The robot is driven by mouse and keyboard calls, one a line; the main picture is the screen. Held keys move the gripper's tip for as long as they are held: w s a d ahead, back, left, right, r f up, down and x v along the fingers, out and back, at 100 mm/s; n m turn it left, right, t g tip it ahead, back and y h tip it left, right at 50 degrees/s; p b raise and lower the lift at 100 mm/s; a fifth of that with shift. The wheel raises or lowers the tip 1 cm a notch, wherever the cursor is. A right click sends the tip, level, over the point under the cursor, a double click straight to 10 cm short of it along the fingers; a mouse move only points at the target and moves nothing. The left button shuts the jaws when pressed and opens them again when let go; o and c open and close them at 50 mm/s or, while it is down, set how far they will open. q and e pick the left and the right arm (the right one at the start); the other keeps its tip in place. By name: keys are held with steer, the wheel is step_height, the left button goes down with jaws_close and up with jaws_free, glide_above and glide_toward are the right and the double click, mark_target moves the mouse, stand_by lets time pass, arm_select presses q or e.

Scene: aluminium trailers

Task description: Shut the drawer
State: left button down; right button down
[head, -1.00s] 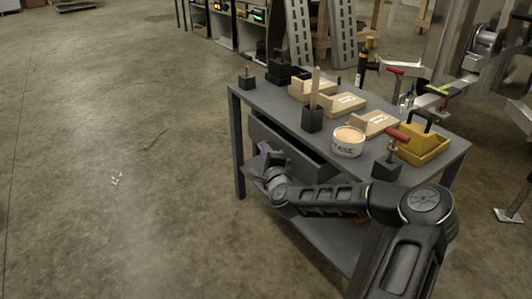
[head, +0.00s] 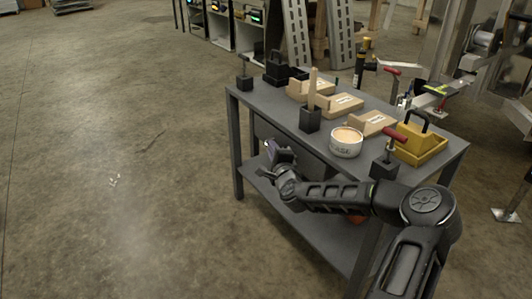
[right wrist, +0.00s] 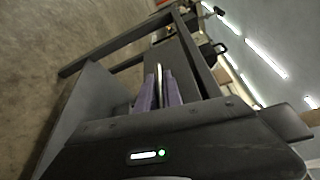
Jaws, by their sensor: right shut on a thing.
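The grey drawer (head: 262,130) is under the top of the dark grey workbench (head: 248,95). Its front is close in under the tabletop edge, and my gripper and wrist cover part of it; I cannot tell whether it is fully flush. My right gripper (head: 275,152) is at the drawer front. In the right wrist view its purple fingers (right wrist: 158,84) are shut on a thin light bar, the drawer handle (right wrist: 158,68), in front of the dark drawer panel (right wrist: 184,68). My left gripper is not in view.
On the bench stand a white tin (head: 346,142), a black holder (head: 310,119) with a wooden stick, several wooden blocks and a yellow tray (head: 420,148). A lower shelf (head: 310,228) lies below my forearm. The floor (head: 110,180) to the left is clear.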

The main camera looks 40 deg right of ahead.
steer(key=shift+s+d, duration=0.1)
steer(key=shift+d, duration=0.15)
steer(key=c, duration=1.5)
jaws_free()
steer(key=p+v, duration=0.2)
steer(key=v, duration=0.5)
steer(key=shift+s+a+p, duration=0.2)
steer(key=shift+s+p, duration=0.15)
steer(key=shift+p, duration=0.05)
